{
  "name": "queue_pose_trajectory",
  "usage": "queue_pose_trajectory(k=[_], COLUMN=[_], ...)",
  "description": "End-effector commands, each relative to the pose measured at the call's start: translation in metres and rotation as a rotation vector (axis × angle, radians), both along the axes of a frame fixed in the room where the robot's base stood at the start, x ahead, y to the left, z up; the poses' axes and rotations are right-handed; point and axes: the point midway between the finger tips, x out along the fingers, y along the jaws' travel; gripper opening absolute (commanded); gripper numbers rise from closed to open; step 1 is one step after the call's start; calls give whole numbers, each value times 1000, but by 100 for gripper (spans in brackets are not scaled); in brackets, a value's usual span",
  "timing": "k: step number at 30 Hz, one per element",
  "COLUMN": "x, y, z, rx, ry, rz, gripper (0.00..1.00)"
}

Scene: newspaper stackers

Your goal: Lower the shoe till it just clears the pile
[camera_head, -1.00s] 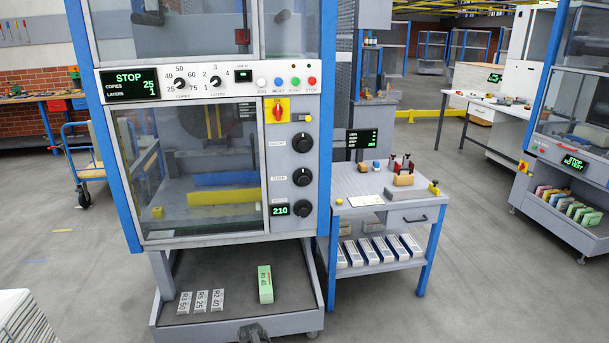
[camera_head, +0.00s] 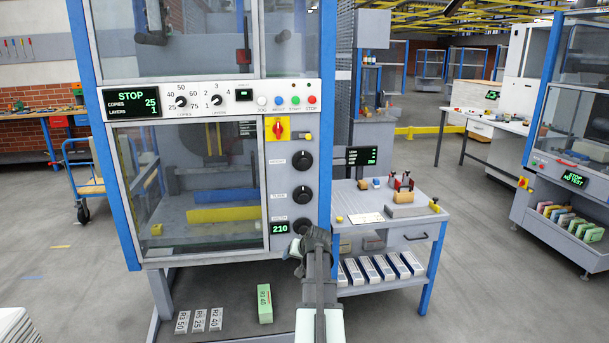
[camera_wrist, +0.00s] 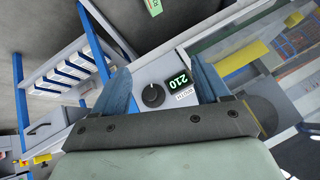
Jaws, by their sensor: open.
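The stacker's window (camera_head: 190,185) shows a yellow bar (camera_head: 224,214) and a blue bar (camera_head: 226,195) inside. I cannot tell which part is the shoe, and no pile is clear. The lowest black knob (camera_head: 301,225) sits beside a green 210 display (camera_head: 280,228). My gripper (camera_head: 309,242) is open in front of the panel, just below that knob in the head view. In the wrist view, the knob (camera_wrist: 152,95) and display (camera_wrist: 181,82) appear between my blue fingers (camera_wrist: 161,80). The gap to the knob is unclear; I see no contact.
Two more black knobs (camera_head: 302,160) (camera_head: 302,193) and a red-yellow switch (camera_head: 277,128) are above. A side table (camera_head: 390,228) stands close on the right. The STOP screen (camera_head: 132,96) reads 25 copies, 1 layer. A green block (camera_head: 264,304) lies below.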

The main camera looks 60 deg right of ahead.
Motion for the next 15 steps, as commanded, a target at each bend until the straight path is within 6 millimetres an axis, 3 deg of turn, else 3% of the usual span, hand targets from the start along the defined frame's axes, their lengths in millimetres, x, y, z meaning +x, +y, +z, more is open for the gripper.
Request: queue_pose_trajectory(k=[1,9,15], x=[6,46,68], y=[-17,-75,-116], z=[23,139,192], rx=[-34,-250,-450], ry=[-46,-297,-458], rz=[-6,1,-28], gripper=[75,75,75])
